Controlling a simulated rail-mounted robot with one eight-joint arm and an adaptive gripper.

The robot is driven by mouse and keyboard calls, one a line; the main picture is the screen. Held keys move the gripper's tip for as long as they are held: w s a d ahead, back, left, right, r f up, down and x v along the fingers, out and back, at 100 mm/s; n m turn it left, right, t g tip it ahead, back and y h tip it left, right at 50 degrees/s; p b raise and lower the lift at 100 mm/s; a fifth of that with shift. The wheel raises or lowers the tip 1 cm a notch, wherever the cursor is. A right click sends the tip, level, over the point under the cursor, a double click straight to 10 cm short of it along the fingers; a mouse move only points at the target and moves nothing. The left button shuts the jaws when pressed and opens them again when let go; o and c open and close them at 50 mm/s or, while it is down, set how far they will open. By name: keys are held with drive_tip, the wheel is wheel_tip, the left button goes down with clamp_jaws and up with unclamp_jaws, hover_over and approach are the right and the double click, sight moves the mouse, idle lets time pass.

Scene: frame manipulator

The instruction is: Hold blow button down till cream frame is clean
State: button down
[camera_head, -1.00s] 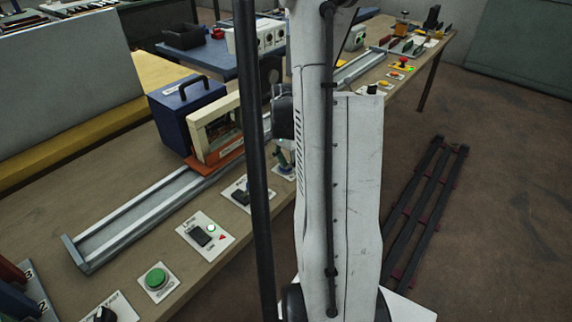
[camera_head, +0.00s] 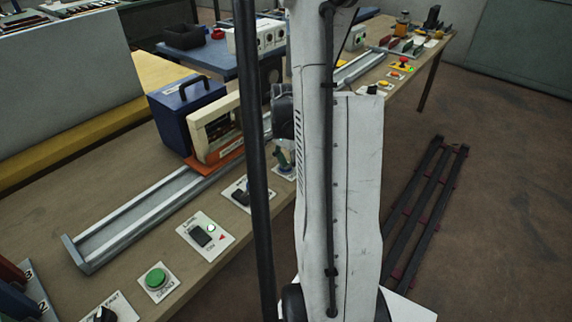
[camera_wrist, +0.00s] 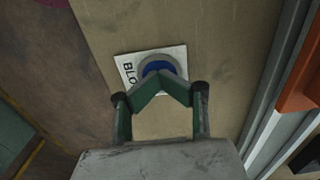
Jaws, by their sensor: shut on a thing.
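The cream frame (camera_head: 196,138) stands upright on an orange carrier (camera_head: 219,164) on the rail, beside a blue box (camera_head: 181,116). Brownish marks show inside its opening; I cannot tell how clean it is. In the wrist view the blue blow button (camera_wrist: 158,67) sits on a white plate (camera_wrist: 128,68) with partly covered lettering. My gripper (camera_wrist: 161,80) is shut, its green fingers angled together at the button and covering its near part. How far the button is pressed cannot be seen. In the head view my gripper (camera_head: 284,160) is partly hidden behind my arm.
The metal rail (camera_head: 130,221) runs along the bench. A green button (camera_head: 156,279), a black switch (camera_head: 201,236) with a lit green lamp, and another switch (camera_head: 240,196) line the bench's front edge. A dark rack (camera_head: 425,215) lies on the floor at right.

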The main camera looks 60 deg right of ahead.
idle(0.3)
wheel_tip(320, 180, up, 14)
drive_tip(key=p, duration=0.3)
idle(0.5)
drive_tip(key=w+a+r+n+t+p, duration=0.1)
drive_tip(key=w+a+r+n, duration=0.3)
drive_tip(key=a, duration=0.3)
drive_tip(key=w+a+r+n+t+h+p, duration=0.1)
drive_tip(key=a+r+n, duration=0.2)
drive_tip(key=a+n, duration=0.35)
drive_tip(key=w+a+r+n+t+p, duration=0.1)
drive_tip(key=w+a+r+n, duration=0.25)
drive_tip(key=a, duration=0.35)
drive_tip(key=s+a+n+t+b, duration=0.1)
drive_tip(key=s+a+n+t, duration=0.1)
drive_tip(key=a, duration=0.8)
drive_tip(key=s+a+n+t+y+b, duration=0.1)
drive_tip(key=s+a, duration=0.4)
drive_tip(key=a, duration=0.5)
drive_tip(key=shift+s+f+n+t, duration=0.35)
drive_tip(key=shift+n+t, duration=0.25)
drive_tip(key=shift+n, duration=0.6)
